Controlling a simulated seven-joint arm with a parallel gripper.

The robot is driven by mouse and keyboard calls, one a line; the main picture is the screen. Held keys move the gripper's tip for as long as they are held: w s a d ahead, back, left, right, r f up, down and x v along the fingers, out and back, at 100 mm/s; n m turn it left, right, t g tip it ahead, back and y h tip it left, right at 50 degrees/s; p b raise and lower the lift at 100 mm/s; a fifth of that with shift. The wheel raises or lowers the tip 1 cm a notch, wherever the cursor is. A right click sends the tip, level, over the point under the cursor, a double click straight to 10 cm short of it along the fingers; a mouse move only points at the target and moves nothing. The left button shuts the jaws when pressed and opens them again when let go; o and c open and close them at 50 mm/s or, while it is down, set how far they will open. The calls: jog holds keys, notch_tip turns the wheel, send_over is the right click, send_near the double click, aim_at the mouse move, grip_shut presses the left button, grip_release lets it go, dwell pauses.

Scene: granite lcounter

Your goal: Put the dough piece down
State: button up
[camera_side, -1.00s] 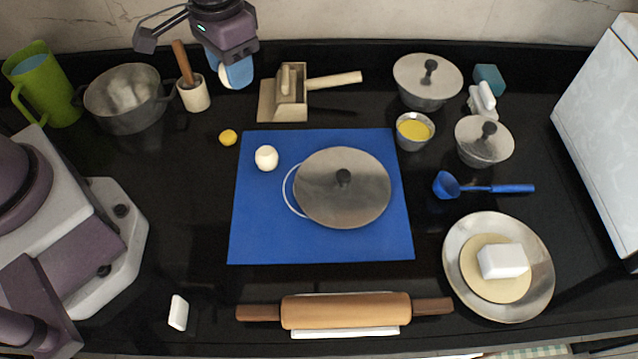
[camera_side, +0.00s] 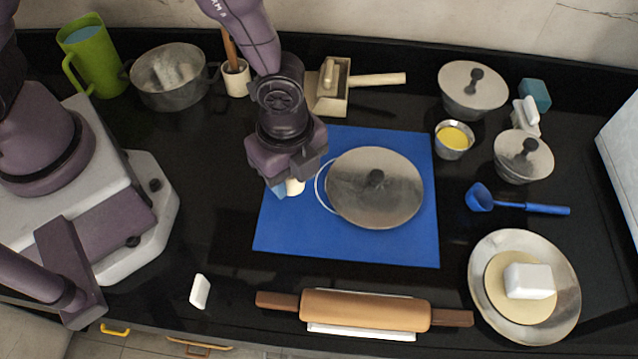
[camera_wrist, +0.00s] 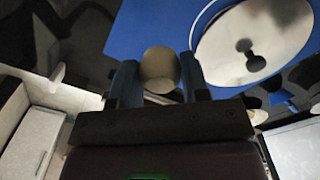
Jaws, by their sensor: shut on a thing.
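A cream, rounded dough piece (camera_wrist: 160,70) sits between the two blue fingers of my gripper (camera_wrist: 158,82) in the wrist view. In the side view my gripper (camera_side: 290,187) is shut on this dough piece (camera_side: 296,187), over the left part of the blue mat (camera_side: 345,247). Most of the piece and the fingers is hidden by my wrist. I cannot tell how far it is above the mat. The pan lid (camera_side: 374,188) lies on the mat to the right of the gripper, beside a white curved line.
A rolling pin (camera_side: 365,311) lies in front of the mat. A wooden box with a handle (camera_side: 332,98) stands behind it. A small bowl with yellow contents (camera_side: 454,139) and a blue ladle (camera_side: 517,203) are to the right. The mat's front strip is clear.

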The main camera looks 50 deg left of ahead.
aim_at(295, 205)
jog(key=shift+f, duration=2.7)
jog(key=shift+f, duration=0.15)
jog(key=o, duration=0.7)
